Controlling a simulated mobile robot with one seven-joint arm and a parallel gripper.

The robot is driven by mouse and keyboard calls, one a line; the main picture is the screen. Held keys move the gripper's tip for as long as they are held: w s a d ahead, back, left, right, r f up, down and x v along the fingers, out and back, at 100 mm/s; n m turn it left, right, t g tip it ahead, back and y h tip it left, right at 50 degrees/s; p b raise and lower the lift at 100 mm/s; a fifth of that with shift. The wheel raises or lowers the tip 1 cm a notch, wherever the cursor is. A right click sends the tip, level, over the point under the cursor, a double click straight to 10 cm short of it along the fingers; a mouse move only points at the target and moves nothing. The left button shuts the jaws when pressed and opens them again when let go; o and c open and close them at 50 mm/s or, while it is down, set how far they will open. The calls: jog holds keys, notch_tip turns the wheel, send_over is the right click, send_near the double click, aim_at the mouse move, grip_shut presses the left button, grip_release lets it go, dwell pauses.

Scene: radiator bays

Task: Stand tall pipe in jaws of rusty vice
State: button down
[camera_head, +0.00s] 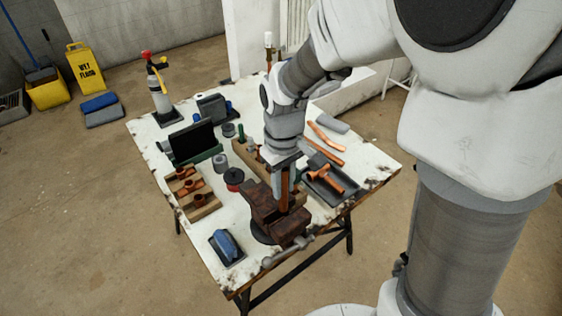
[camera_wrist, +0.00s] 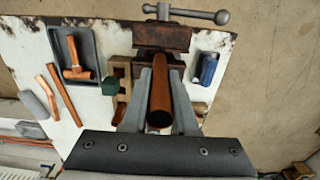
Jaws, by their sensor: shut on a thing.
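The tall copper pipe (camera_head: 284,192) is held upright in my gripper (camera_head: 284,178). The wrist view looks down on the open top of the pipe (camera_wrist: 160,100), with both fingers shut on its sides. The rusty vice (camera_head: 262,204) is brown, at the near edge of the white table, with a grey screw handle. In the head view the pipe's lower end is at the vice jaws. In the wrist view the vice (camera_wrist: 160,37) lies just beyond the pipe's far end. I cannot tell whether the lower end is between the jaws or above them.
A dark tray (camera_head: 342,198) with a copper tee is right of the vice. A wooden rack (camera_head: 206,209) with copper fittings stands left. A blue tool (camera_head: 226,242) lies at the front left. Loose copper pieces (camera_head: 325,135) lie behind the tray. A red-topped bottle (camera_head: 158,90) stands at the back left.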

aim_at(283, 204)
jog(key=shift+f+b, duration=0.45)
jog(key=shift+f, duration=0.1)
jog(key=shift+f, duration=0.15)
jog(key=shift+f+b, duration=1.05)
jog(key=shift+f, duration=0.25)
jog(key=shift+f+b, duration=1.1)
jog(key=shift+f, duration=0.3)
